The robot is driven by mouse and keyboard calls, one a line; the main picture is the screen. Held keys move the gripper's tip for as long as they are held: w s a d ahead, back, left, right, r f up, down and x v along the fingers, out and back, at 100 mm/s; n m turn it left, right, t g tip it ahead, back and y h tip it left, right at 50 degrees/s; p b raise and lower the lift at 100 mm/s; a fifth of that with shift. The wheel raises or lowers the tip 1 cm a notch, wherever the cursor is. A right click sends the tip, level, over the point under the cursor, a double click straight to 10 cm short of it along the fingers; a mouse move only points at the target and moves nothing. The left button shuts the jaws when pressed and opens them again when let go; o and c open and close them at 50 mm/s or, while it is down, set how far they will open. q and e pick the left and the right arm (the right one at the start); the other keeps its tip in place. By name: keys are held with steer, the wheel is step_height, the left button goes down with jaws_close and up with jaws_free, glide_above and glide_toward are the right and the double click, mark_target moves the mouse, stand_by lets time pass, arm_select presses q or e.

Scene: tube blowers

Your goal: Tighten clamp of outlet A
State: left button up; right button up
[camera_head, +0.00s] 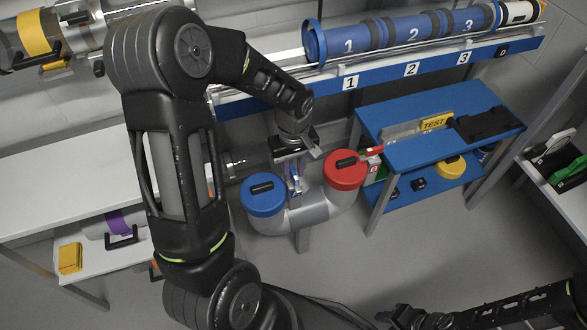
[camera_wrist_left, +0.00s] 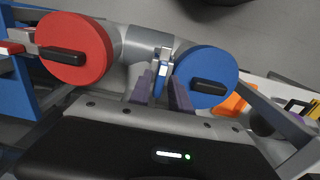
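A grey U-shaped pipe (camera_head: 307,211) has a blue round cap (camera_head: 263,195) on its left end and a red round cap (camera_head: 345,170) on its right end. A small clamp with a blue lever (camera_head: 296,184) is beside the blue cap; the lever also shows in the left wrist view (camera_wrist_left: 160,72). A red clamp lever (camera_head: 371,151) is beside the red cap. I cannot read which outlet is A. My left gripper (camera_wrist_left: 161,91) is open, its fingers apart, with the blue lever between or just beyond their tips. My right gripper (camera_head: 420,318) is partly visible at the bottom right.
A blue numbered rail (camera_head: 380,76) carries blue tubes (camera_head: 400,35) behind the pipe. A blue table (camera_head: 440,150) with a TEST sign stands to the right. White shelves (camera_head: 60,185) are at the left. The floor in front is clear.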

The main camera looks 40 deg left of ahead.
arm_select(q)
jaws_close()
steer(key=shift+m, duration=0.4)
steer(key=m+p, duration=0.1)
steer(key=m, duration=0.2)
steer(key=shift+r+m, duration=0.1)
steer(key=shift+m, duration=0.2)
steer(key=m+p, duration=0.1)
steer(key=m, duration=0.2)
steer(key=shift+m, duration=0.3)
steer(key=m+p, duration=0.2)
steer(key=m, duration=0.3)
steer(key=m+p, duration=0.1)
steer(key=m, duration=0.3)
steer(key=shift+m, duration=0.4)
steer(key=shift+p, duration=0.3)
